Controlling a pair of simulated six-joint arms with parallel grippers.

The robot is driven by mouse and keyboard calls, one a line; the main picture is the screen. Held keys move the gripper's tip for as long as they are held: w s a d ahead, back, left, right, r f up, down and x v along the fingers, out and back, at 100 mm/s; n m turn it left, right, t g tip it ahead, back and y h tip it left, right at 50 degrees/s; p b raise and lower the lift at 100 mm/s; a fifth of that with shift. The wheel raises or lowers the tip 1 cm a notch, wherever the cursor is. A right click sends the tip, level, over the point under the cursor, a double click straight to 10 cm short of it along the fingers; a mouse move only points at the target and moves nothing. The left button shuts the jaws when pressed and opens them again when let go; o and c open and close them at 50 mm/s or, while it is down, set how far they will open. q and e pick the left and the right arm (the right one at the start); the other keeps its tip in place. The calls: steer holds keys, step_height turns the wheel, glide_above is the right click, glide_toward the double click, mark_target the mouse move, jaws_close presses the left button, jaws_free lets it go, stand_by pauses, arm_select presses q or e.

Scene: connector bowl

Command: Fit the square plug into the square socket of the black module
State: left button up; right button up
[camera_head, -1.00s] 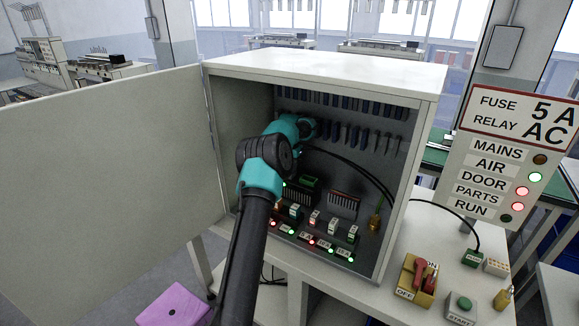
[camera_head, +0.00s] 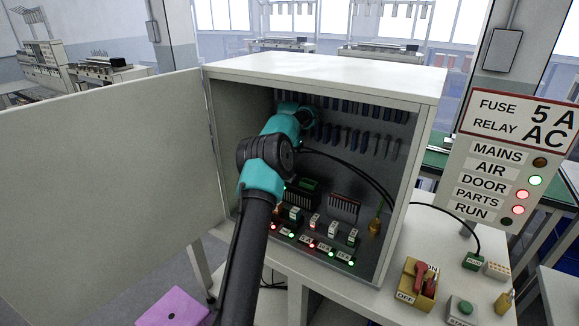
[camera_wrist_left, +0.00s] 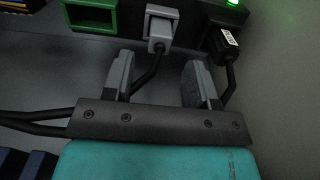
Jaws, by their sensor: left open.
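In the left wrist view a light grey square plug (camera_wrist_left: 158,44) with a dark cable sits at a pale square frame (camera_wrist_left: 162,14) on a dark housing. I cannot tell whether it is fully seated. A black plug (camera_wrist_left: 226,44) with a white label is at a black module (camera_wrist_left: 212,12) to its right. My left gripper (camera_wrist_left: 158,76) is open, its two grey fingers apart below the grey plug, with cables passing behind them. In the head view my left arm reaches into the cabinet and hides its fingers. My right gripper is not in view.
A green square frame (camera_wrist_left: 90,14) is left of the grey plug. The white cabinet (camera_head: 330,68) has its door (camera_head: 105,185) open to the left, and its side walls bound the space. Small modules with lit lamps line its floor. A red-handled switch (camera_head: 418,280) stands outside.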

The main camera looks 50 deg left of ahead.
arm_select(q)
step_height(320, 180, up, 6)
steer(key=shift+r, duration=0.15)
stand_by(0.7)
